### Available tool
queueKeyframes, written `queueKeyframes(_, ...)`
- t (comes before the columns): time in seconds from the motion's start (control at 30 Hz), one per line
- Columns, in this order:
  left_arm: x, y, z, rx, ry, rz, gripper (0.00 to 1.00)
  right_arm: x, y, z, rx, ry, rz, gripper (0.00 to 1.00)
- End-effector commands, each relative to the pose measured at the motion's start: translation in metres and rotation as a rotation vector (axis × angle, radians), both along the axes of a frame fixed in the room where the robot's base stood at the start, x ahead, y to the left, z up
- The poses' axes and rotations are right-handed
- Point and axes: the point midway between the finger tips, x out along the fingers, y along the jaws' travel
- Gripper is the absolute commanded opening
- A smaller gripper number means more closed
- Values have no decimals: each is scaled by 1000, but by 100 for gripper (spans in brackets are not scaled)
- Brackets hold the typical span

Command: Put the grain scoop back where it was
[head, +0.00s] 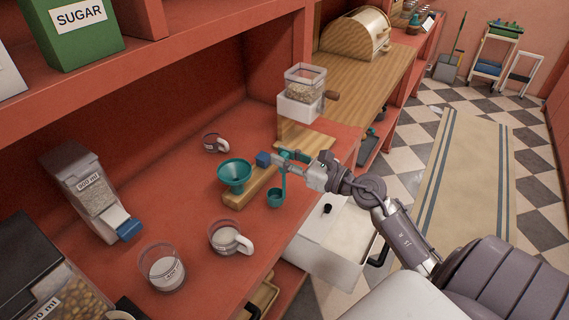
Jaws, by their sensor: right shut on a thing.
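The teal grain scoop (275,199) hangs upright from my right gripper (281,164), bowl down and handle up between the fingers. Its bowl is beside the right side of a narrow wooden stand (245,189); I cannot tell whether it touches the stand or the shelf. A teal funnel (235,174) sits at the near part of this stand. A small blue block (263,159) is just left of my fingertips; what it rests on is partly hidden. My left gripper is out of view.
A grain dispenser (303,92) stands behind the gripper. Measuring cups (231,238) (162,267) (214,143) and a tilted dispenser (90,192) stand on the red shelf to the left. A white drawer (330,240) is open below my right arm.

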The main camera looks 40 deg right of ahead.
Motion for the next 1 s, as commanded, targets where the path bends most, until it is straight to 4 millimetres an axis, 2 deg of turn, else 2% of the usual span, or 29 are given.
queueKeyframes(0.1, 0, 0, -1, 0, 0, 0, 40, 0, -1, -21, 7, 4, -3, 0)
queueKeyframes(0.2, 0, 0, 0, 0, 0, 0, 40, 0, -1, -29, 4, 2, -2, 0)
queueKeyframes(0.6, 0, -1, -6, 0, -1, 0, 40, 0, -1, -36, 1, 0, 0, 0)
queueKeyframes(0.63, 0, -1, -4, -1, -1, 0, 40, 0, -1, -34, 1, 2, 0, 28)
queueKeyframes(0.73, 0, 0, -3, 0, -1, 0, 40, 0, -1, -34, 1, 2, 0, 45)
queueKeyframes(0.77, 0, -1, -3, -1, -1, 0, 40, 0, -1, -34, 1, 2, 0, 48)
queueKeyframes(1.0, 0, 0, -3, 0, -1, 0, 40, 0, -1, -34, 1, 2, 0, 48)
